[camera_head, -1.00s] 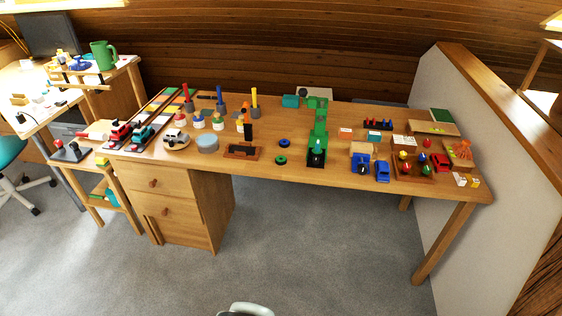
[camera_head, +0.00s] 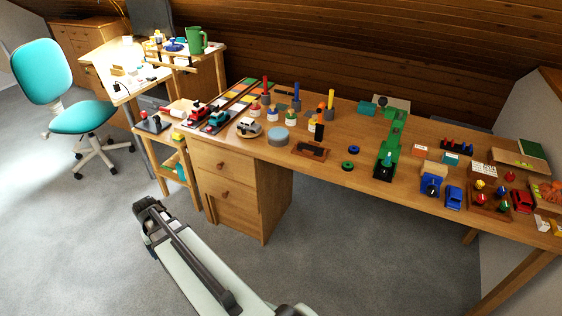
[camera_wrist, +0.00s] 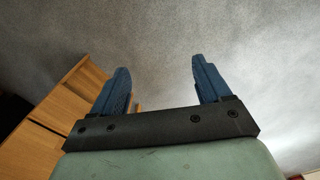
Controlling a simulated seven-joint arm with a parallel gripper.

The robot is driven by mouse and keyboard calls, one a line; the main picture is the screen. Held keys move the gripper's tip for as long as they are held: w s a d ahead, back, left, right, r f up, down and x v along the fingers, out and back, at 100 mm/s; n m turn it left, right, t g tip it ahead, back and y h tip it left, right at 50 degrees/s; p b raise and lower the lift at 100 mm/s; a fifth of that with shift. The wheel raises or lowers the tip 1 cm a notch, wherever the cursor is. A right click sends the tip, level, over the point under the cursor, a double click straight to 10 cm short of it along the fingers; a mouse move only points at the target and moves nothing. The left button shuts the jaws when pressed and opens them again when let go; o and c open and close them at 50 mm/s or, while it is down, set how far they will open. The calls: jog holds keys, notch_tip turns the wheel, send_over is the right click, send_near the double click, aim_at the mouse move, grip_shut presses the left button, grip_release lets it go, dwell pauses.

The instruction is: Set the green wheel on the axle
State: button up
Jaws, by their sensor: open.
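The green wheel (camera_head: 347,166) is a small dark-centred ring lying flat near the front edge of the long wooden desk. A similar blue wheel (camera_head: 353,150) lies just behind it. Left of them is a low dark and brown base (camera_head: 310,151) with a black upright block (camera_head: 319,132) at its back; I cannot tell whether an axle is on it. In the wrist view my gripper (camera_wrist: 160,65) is open and empty, its two blue fingers wide apart above grey floor. It is well away from the wheel, which does not show there.
The desk's drawer unit (camera_head: 225,172) stands below its left part; a wooden cabinet also shows in the wrist view (camera_wrist: 62,115). Right of the wheels stands a green toy structure (camera_head: 388,150). A round blue-topped tin (camera_head: 278,136) is at left. A teal chair (camera_head: 75,95) stands far left. Open floor lies in front.

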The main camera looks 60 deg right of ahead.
jog(key=s+d+r+m, duration=0.2)
jog(key=d+r, duration=0.1)
jog(key=d, duration=0.7)
jog(key=s+d+r+m, duration=0.2)
jog(key=d+m, duration=0.1)
jog(key=d, duration=0.8)
jog(key=m, duration=0.8)
send_near(348, 166)
jog(key=w+a+f, duration=0.2)
jog(key=w, duration=0.3)
jog(key=w+a+f, duration=0.2)
jog(key=w, duration=0.4)
jog(key=w+a+f, duration=0.2)
jog(key=w, duration=0.4)
jog(key=shift+w+a+f, duration=0.1)
jog(key=shift+w, duration=0.1)
jog(key=s+d+r+m, duration=0.2)
jog(key=s+d+r, duration=0.15)
jog(key=s, duration=0.55)
jog(key=s+d+r+m, duration=0.15)
jog(key=s+d, duration=0.25)
jog(key=s, duration=0.4)
jog(key=shift+s+a+f, duration=0.1)
jog(key=shift+a+f, duration=0.05)
jog(key=shift+f, duration=1.7)
jog(key=shift+a+f, duration=0.15)
jog(key=shift+f, duration=1.65)
jog(key=c, duration=1.1)
